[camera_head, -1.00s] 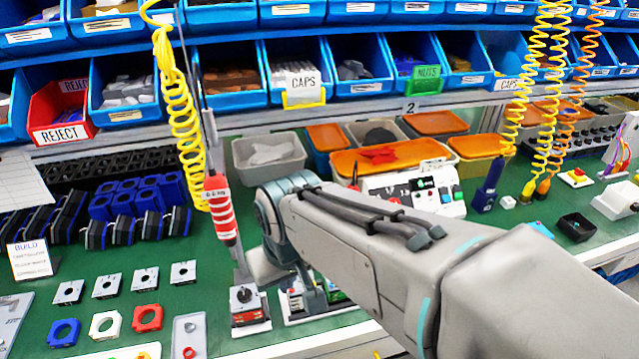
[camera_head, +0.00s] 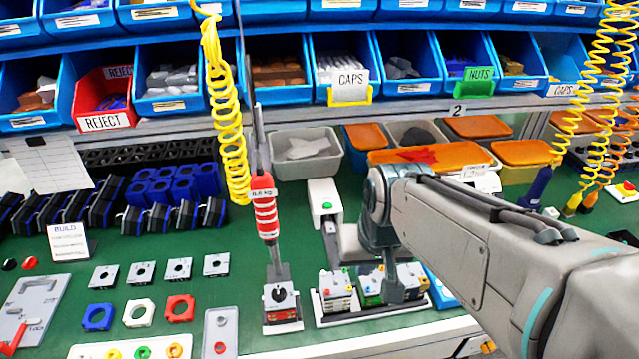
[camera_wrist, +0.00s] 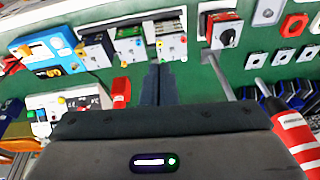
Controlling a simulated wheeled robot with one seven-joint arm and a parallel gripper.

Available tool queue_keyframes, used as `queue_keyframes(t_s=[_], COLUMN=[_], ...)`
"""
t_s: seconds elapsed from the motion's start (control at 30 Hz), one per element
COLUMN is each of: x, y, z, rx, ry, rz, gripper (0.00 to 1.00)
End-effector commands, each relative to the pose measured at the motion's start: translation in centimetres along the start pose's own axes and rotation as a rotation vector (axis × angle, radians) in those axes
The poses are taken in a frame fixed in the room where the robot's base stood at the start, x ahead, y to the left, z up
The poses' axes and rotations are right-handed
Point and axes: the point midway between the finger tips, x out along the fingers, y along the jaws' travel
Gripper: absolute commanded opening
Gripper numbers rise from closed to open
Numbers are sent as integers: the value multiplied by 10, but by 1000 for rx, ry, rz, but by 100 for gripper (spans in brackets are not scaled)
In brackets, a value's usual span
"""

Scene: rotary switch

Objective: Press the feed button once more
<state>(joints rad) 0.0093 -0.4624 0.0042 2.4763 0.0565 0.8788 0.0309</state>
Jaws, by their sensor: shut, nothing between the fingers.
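A white box with a green button (camera_head: 327,207) stands on the green bench left of my arm in the head view; it looks like the feed button. It is not clearly seen in the wrist view. My gripper (camera_wrist: 162,82) is shut and empty, its dark fingers together in the wrist view.
A panel with coloured buttons (camera_wrist: 65,108) is at left in the wrist view. Blue bins line the back. Square plates (camera_head: 178,268) lie at front left.

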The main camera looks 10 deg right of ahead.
Motion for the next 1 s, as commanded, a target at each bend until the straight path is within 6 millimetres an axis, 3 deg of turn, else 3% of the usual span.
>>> queue_keyframes(t_s=[0.27,0.47,0.7,0.83,1.0], x=[9,34,79,106,131], y=[-34,-46,-35,-21,-6], z=[-90,-167,-255,-289,-314], rx=[366,700,1131,1335,1508], ry=[-46,-77,-113,-128,-140], rz=[-208,-364,-525,-587,-636], gripper=[0,0,0,0,0])
